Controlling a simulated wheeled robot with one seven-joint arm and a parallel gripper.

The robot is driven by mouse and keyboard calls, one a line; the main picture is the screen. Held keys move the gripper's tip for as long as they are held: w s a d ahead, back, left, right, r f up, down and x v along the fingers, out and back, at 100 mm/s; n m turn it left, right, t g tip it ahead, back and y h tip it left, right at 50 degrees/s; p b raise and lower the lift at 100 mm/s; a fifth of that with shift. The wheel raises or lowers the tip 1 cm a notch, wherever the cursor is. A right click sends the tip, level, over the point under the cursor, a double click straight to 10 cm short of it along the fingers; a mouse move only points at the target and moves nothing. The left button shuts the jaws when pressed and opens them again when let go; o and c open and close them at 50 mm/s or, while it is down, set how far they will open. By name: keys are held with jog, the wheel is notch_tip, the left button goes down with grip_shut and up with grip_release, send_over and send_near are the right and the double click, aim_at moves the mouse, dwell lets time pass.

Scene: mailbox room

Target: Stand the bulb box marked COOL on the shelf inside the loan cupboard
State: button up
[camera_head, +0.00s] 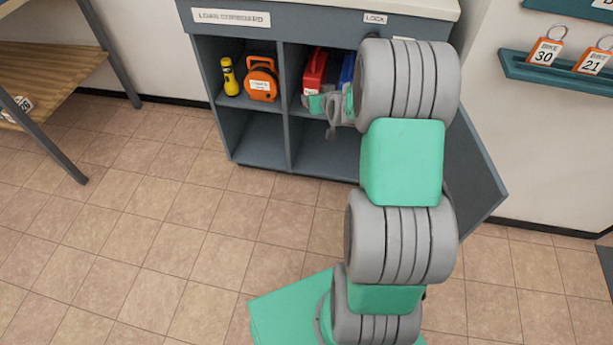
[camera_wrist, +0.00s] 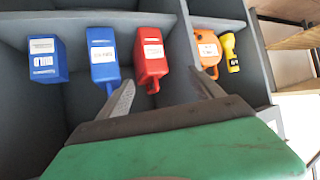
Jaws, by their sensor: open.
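The loan cupboard (camera_head: 230,50) stands open in the head view, with an upper shelf and compartments below. In the wrist view a blue box (camera_wrist: 43,62) with white labels stands on the shelf at the left end of the row; its print is too small to read, so I cannot tell if it says COOL. My gripper (camera_head: 326,104) is in front of the upper right compartment. In the wrist view my gripper (camera_wrist: 163,78) is open, with nothing seen held between its fingers. The arm hides part of the compartment in the head view.
In the wrist view a blue labelled item (camera_wrist: 103,50) and a red one (camera_wrist: 153,45) stand beside the box. An orange reel (camera_head: 262,80) and yellow torch (camera_head: 230,78) fill the upper left compartment. The cupboard door (camera_head: 478,175) stands open at right. The lower left compartment is empty.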

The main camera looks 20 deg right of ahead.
jog(key=s+a+r+n+g+y, duration=0.1)
jog(key=s+a+r, duration=0.1)
jog(key=s+a, duration=0.15)
jog(key=s+a+r+g, duration=0.1)
jog(key=s+a+r, duration=0.1)
jog(key=a, duration=0.2)
jog(key=s+a+r+g, duration=0.1)
jog(key=s+a+g, duration=0.2)
jog(key=s, duration=1)
jog(key=s+a+r+g, duration=0.1)
jog(key=s+a+g, duration=0.3)
jog(key=s+a, duration=0.4)
jog(key=s, duration=0.5)
jog(key=shift+a+n+y, duration=0.2)
jog(key=shift+n+y, duration=0.2)
jog(key=shift+c, duration=0.4)
